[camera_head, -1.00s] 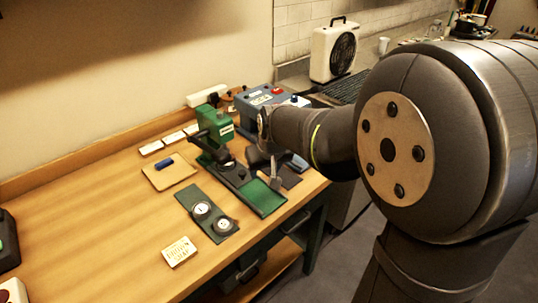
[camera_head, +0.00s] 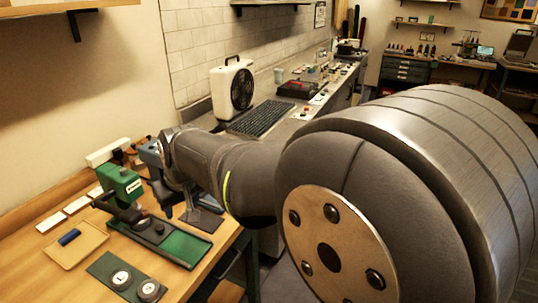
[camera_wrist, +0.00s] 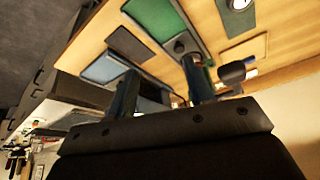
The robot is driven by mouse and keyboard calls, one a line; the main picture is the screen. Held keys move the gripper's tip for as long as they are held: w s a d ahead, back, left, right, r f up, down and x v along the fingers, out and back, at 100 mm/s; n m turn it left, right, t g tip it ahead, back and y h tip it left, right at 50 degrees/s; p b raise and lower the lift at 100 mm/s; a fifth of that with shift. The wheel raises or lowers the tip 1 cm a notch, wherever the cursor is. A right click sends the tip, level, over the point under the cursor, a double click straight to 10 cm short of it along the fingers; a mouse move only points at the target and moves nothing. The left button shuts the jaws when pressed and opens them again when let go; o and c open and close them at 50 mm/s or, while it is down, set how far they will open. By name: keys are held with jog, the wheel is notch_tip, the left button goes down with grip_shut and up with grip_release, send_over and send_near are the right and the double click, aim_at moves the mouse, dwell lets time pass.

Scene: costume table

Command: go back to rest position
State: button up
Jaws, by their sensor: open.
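My gripper shows in the wrist view (camera_wrist: 159,65) as two separate dark fingers, open, with nothing visible between them. In the head view its end is partly hidden behind my own wrist and forearm, near the table's right edge and right of the green press (camera_head: 120,183). The wooden table (camera_head: 25,270) fills the lower left of the head view. The press has a long dark base with a green pad (camera_head: 186,248). A dark pad (camera_head: 203,220) lies on the table close to my gripper.
A tan board (camera_head: 85,255) with a blue piece (camera_head: 69,237) and a plate with two round dials (camera_head: 121,278) lie on the table. A blue box (camera_head: 150,154) stands behind my wrist. Beyond are a white fan heater (camera_head: 232,90) and a keyboard-like black grille (camera_head: 262,118).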

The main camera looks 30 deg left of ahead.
jog(key=x, duration=1.7)
jog(key=shift+w+a, duration=0.1)
jog(key=shift+a, duration=0.1)
jog(key=a, duration=0.3)
jog(key=shift+a+f, duration=0.1)
jog(key=shift+f, duration=0.05)
jog(key=shift+a, duration=0.4)
